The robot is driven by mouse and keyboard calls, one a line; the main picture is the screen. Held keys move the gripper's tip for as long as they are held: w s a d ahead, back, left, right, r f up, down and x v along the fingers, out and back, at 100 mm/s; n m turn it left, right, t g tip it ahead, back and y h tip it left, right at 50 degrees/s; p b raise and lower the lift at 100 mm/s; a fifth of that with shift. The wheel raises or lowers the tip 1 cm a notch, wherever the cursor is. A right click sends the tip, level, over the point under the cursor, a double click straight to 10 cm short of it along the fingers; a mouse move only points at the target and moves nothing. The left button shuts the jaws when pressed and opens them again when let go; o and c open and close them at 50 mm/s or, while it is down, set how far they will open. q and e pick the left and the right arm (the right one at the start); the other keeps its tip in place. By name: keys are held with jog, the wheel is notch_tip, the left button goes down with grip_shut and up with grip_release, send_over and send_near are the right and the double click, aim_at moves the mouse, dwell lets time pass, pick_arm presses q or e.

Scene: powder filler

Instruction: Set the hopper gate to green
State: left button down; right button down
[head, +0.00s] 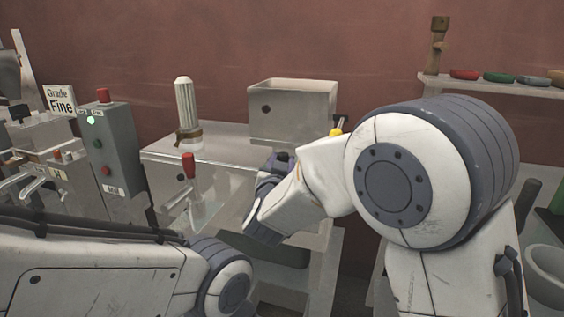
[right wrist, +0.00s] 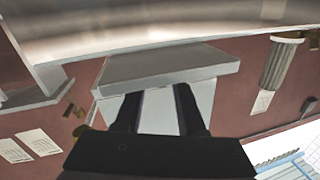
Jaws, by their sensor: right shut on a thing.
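An open-topped metal box, seemingly the hopper (head: 300,118), stands on a grey metal machine (head: 220,135) in the middle of the head view. My right gripper (head: 276,168) is in front of and below it, partly hidden by its own wrist. In the right wrist view my right gripper (right wrist: 158,92) has its two dark fingers on either side of a pale grey block (right wrist: 162,108) under a flat slab (right wrist: 165,65), shut on it. I cannot tell whether this block is the gate, and no green gate mark shows. My left gripper is out of view.
A red-knobbed lever (head: 188,167) and a white ribbed cylinder (head: 186,105) are left of the hopper. A grey control box (head: 117,150) with a lit green lamp stands further left. A shelf (head: 500,89) with coloured dishes is at the right.

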dwell(0.3)
jog(key=shift+s+a, duration=0.25)
jog(key=shift+s, duration=0.5)
jog(key=shift+s+a, duration=0.25)
jog(key=shift+s, duration=0.5)
jog(key=c, duration=0.5)
grip_release()
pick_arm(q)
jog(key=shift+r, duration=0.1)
